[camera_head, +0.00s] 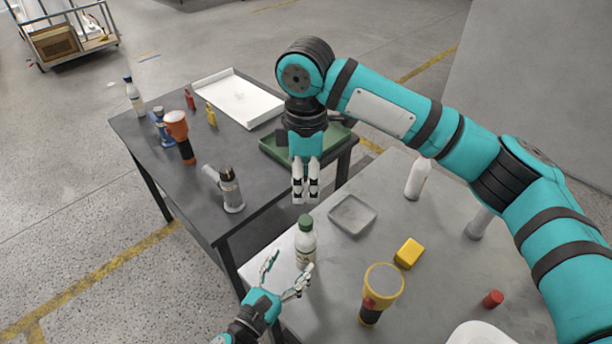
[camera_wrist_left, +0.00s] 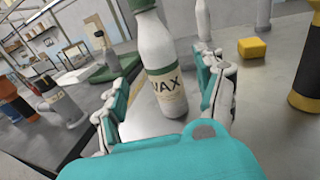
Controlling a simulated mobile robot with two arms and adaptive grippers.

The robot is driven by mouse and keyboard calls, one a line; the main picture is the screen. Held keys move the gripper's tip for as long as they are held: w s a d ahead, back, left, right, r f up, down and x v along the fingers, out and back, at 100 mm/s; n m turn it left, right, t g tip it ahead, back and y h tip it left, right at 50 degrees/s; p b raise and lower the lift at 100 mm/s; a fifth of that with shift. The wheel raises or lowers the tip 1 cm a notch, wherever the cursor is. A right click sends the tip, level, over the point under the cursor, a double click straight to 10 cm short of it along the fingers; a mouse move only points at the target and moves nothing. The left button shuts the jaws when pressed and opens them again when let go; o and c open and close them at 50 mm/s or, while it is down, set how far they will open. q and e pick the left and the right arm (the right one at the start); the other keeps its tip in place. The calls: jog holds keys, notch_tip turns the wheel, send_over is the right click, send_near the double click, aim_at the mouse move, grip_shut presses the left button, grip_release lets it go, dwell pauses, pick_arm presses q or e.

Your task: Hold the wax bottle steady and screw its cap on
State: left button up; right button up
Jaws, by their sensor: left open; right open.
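The wax bottle (camera_head: 306,248) is white with a label and stands upright near the left edge of the light grey table. Its green cap (camera_head: 305,222) sits on top; whether it is threaded down I cannot tell. My left gripper (camera_head: 288,265) is open, its fingers to either side of the bottle's near side. In the left wrist view the bottle (camera_wrist_left: 158,52) stands between and beyond the open fingers (camera_wrist_left: 167,60), with no clear contact; the cap (camera_wrist_left: 141,4) is cut by the top edge. My right gripper (camera_head: 306,194) points down above and behind the bottle, open and empty.
A grey tray (camera_head: 352,229), yellow block (camera_head: 409,253), yellow-and-red flashlight (camera_head: 383,285), white bottle (camera_head: 418,179) and red cap-like piece (camera_head: 493,299) share the table. A dark table (camera_head: 165,190) behind carries a white tray (camera_head: 240,122), green tray (camera_head: 277,153) and several bottles and tools.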

pick_arm(q)
jog(key=v, duration=0.5)
dwell(0.5)
